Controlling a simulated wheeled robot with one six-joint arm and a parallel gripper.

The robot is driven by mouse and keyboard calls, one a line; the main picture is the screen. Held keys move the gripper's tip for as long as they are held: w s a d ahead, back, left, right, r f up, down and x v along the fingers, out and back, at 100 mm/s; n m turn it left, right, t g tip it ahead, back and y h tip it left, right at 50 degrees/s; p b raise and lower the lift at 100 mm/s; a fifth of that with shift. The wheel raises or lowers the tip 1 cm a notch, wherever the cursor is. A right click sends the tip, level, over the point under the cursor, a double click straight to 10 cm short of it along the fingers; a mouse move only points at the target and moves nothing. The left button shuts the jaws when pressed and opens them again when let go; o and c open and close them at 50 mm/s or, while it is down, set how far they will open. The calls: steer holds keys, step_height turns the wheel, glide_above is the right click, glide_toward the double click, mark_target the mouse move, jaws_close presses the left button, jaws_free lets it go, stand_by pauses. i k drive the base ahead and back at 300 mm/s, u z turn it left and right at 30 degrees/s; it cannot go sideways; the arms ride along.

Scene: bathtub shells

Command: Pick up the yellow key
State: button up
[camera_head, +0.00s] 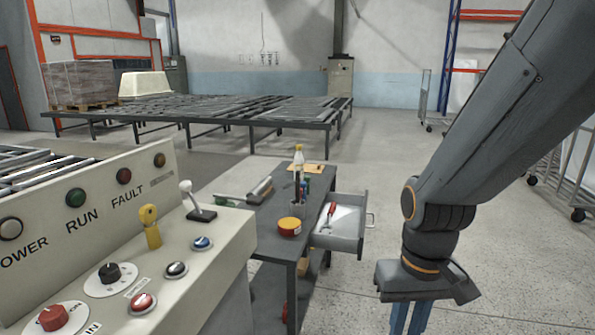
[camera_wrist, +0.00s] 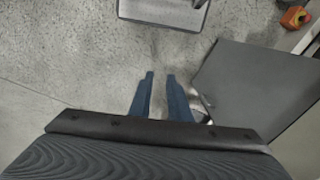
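The yellow key (camera_head: 149,226) stands upright in the control panel at the left of the head view, with a round bow on a thicker yellow lower part. My gripper (camera_head: 408,319) points down at the lower right of the head view, far to the right of the key. Its blue fingers are cut off by the bottom edge there. In the wrist view my gripper (camera_wrist: 160,76) shows two blue fingers apart, with only grey floor between them. It is open and empty. The key is not in the wrist view.
The beige control panel (camera_head: 218,222) carries a joystick (camera_head: 199,205), a black knob (camera_head: 109,273), a red knob (camera_head: 53,317) and several buttons near the key. A dark workbench (camera_head: 268,208) with an open drawer (camera_head: 346,240) stands between panel and gripper. Concrete floor is free at right.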

mark_target(148, 213)
steer(key=u, duration=0.05)
steer(key=k, duration=0.5)
steer(key=z, duration=1.8)
steer(key=i, duration=1.5)
steer(key=u, duration=3.9)
